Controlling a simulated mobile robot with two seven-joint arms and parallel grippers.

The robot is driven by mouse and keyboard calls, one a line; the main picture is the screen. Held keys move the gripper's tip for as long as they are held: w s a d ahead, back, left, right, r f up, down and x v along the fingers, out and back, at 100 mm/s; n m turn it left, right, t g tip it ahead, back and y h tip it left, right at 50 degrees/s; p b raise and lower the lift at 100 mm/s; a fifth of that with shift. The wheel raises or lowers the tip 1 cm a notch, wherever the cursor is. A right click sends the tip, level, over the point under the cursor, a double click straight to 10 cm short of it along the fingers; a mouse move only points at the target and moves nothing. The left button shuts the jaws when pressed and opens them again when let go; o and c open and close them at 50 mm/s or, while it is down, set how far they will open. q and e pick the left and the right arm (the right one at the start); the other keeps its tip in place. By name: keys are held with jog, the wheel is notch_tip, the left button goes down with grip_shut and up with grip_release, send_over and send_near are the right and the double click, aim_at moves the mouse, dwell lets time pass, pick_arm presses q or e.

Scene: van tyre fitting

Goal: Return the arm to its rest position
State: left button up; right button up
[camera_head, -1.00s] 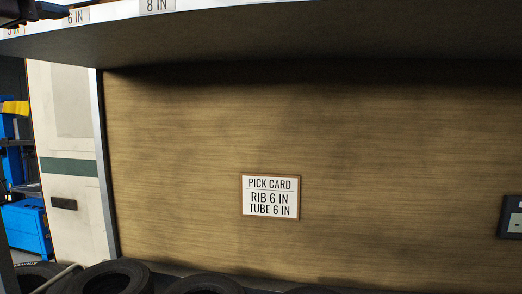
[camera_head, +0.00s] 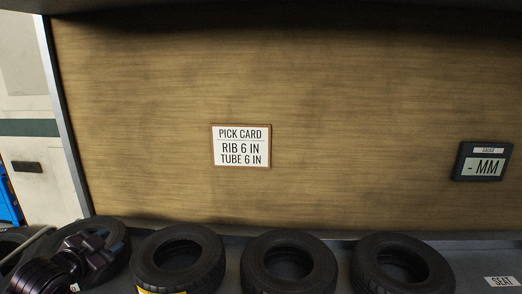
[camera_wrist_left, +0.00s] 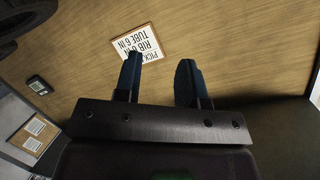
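My left gripper (camera_head: 108,240) is low at the left in the head view, in front of or over a black tyre that it partly hides. In the left wrist view its two blue fingers (camera_wrist_left: 158,80) stand apart with nothing between them, so it is open and empty. The white pick card (camera_head: 240,146) on the wooden back panel reads RIB 6 IN, TUBE 6 IN. It also shows past the fingers in the left wrist view (camera_wrist_left: 138,40). My right gripper is not in view.
A row of black tyres (camera_head: 178,258) lies along the bottom, near my left gripper. A dark gauge display (camera_head: 483,162) reading "- MM" is on the panel at right. A SEAT label (camera_head: 502,281) lies at the lower right.

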pick_arm(q)
jog(key=s+d+f+n+g+y, duration=0.1)
jog(key=s+d+f+n, duration=0.2)
jog(key=s+f, duration=0.9)
jog(key=s+d+f+n+g+y, duration=0.1)
jog(key=s+d+f+n, duration=0.3)
jog(key=s+f, duration=0.9)
notch_tip(320, 180, down, 3)
jog(key=shift+d+f+n+g+y, duration=0.1)
jog(key=shift+d+n+g+y, duration=0.2)
jog(key=shift+n+g, duration=0.1)
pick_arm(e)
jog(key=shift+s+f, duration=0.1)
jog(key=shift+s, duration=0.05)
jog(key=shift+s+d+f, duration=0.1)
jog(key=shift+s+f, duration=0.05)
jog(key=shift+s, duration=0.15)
